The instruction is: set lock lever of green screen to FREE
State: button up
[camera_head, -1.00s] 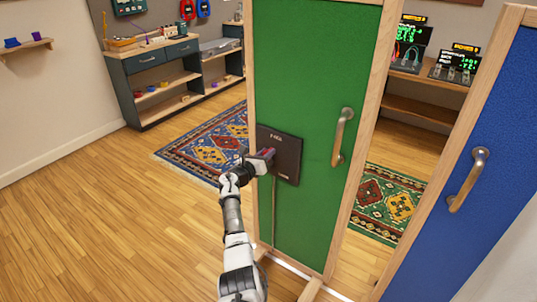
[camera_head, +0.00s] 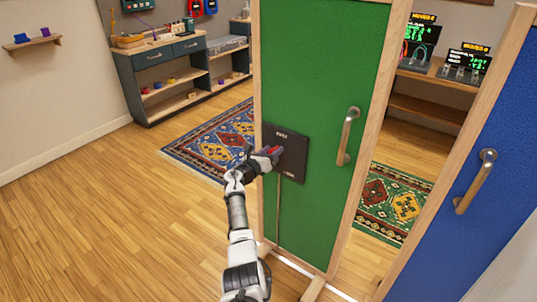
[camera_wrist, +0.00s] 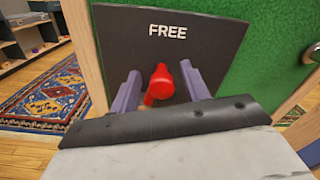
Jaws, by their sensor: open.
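The green screen (camera_head: 313,85) stands upright in a wooden frame. A dark lock plate (camera_head: 291,160) is mounted low on its left side. In the wrist view the plate (camera_wrist: 210,40) carries the white word FREE at its top. A red lock lever (camera_wrist: 159,83) sits below that word, with its rounded end up. My gripper (camera_wrist: 160,88) is at the plate with its two fingers apart, one on each side of the red lever. I cannot tell whether either finger touches it. The lower part of the plate is hidden by my gripper.
A metal handle (camera_head: 348,136) is on the green screen's right side. A blue screen (camera_head: 455,180) with its own handle (camera_head: 475,181) stands at the right. A shelf unit (camera_head: 165,80) and a patterned rug (camera_head: 205,145) are behind. Wood floor at the left is clear.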

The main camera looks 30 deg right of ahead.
jog(key=v, duration=1.3)
jog(key=shift+s+a, duration=0.2)
jog(key=shift+a, duration=0.15)
